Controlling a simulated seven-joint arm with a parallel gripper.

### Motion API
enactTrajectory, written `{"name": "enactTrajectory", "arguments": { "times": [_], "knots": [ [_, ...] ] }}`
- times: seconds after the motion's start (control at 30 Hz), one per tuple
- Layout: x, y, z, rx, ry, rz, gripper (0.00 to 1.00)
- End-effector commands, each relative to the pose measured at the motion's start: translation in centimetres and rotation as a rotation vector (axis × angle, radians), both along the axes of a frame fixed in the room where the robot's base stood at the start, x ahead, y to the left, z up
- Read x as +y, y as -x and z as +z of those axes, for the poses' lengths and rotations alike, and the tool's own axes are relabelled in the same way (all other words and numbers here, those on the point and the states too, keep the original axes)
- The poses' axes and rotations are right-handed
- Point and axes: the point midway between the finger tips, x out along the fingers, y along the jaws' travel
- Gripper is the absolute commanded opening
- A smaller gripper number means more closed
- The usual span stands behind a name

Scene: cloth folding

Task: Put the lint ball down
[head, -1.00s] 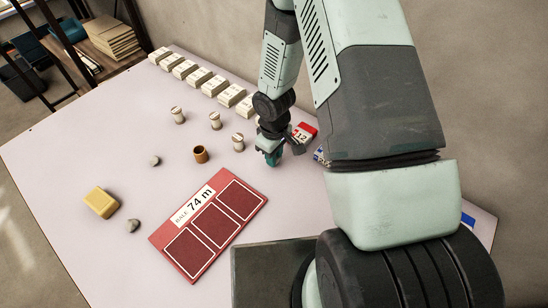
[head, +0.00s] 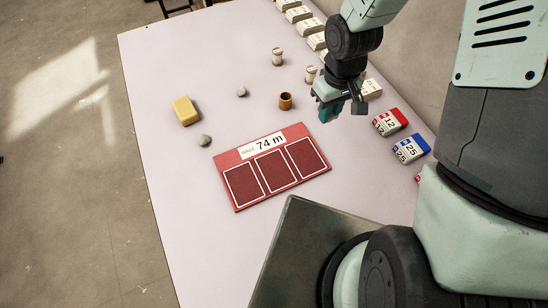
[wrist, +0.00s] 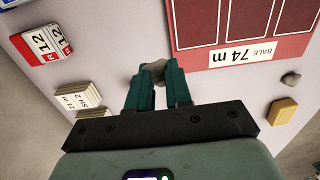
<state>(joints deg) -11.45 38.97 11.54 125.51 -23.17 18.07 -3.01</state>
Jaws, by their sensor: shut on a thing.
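My gripper (head: 328,112) is above the white table (head: 165,110), right of a brown ring-shaped cup (head: 285,101) in the head view. In the wrist view, my gripper (wrist: 153,76) is shut on a small grey-brown lint ball (wrist: 152,68), mostly hidden by the teal fingers. The fingers cover it in the head view. A lump by the board also shows in the wrist view (wrist: 290,79).
The red board (head: 237,202) has three framed panels and a "BALE 74 m" label. A yellow block (head: 185,111) lies to the left. Small posts (head: 277,57) and white blocks (head: 299,14) stand behind. Red (head: 390,122) and blue (head: 411,148) number blocks sit right.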

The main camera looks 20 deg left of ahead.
Motion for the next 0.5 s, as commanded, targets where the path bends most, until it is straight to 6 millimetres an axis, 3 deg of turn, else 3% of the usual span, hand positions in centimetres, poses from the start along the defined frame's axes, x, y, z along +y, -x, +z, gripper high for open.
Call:
{"name": "enactTrajectory", "arguments": {
  "times": [0.03, 0.2, 0.5],
  "knots": [
    [1.9, 1.3, 0.2, -0.001, 0.001, 0.014, 0.0],
    [6.2, 5.1, 0.6, -0.004, 0.003, 0.006, 0.0],
    [9.5, 9.0, 0.9, -0.012, 0.001, -0.01, 0.0]
  ]
}}
